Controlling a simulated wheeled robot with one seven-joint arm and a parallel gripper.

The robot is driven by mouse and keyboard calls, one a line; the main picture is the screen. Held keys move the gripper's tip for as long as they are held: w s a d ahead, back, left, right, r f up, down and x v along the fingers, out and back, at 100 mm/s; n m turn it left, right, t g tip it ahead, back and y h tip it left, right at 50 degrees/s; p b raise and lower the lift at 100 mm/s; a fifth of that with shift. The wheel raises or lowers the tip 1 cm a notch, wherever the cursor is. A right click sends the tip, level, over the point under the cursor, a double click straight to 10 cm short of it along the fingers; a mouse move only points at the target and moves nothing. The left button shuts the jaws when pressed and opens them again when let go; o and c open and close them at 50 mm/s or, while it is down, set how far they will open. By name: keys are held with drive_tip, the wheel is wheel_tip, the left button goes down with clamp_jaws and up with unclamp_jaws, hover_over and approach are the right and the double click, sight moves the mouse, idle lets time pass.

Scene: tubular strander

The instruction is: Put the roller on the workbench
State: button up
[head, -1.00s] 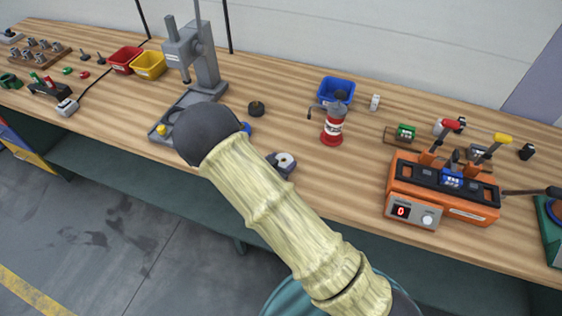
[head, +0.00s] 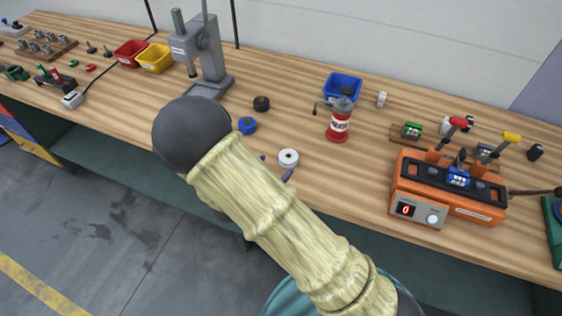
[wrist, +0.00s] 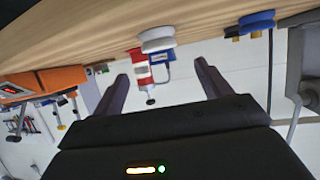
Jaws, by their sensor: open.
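A white roller (head: 288,158) with a dark centre sits on the wooden workbench (head: 370,185), close to its front edge. It also shows in the wrist view (wrist: 157,40), which is upside down, resting on the bench just beyond my fingertips. My gripper (head: 276,166) is open, its two dark fingers apart and empty, facing the white roller from the front edge side. My forearm hides most of the gripper body in the head view. A blue roller (head: 247,125) and a black roller (head: 261,104) stand behind and to the left on the bench.
A grey press (head: 205,60) stands at the back left. A red grinder-like device (head: 339,120) and a blue bin (head: 344,87) are right of the rollers. An orange machine (head: 420,205) with levers stands further right. Bare bench lies between the white roller and the red device.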

drive_tip(key=v, duration=0.4)
idle(0.7)
drive_tip(key=w+d+r+n+g+y, duration=0.2)
drive_tip(key=w+d+r+g+y, duration=0.2)
drive_tip(key=d+r+y, duration=0.15)
drive_tip(key=s+d+r+n+g, duration=0.2)
drive_tip(key=s+d, duration=0.4)
drive_tip(key=d, duration=0.2)
drive_tip(key=s+d+r+n+g, duration=0.1)
drive_tip(key=s+d+r+g, duration=0.2)
drive_tip(key=s+d, duration=0.4)
drive_tip(key=shift+d+n+y, duration=0.4)
drive_tip(key=shift+d+y, duration=0.05)
drive_tip(key=shift+s, duration=0.15)
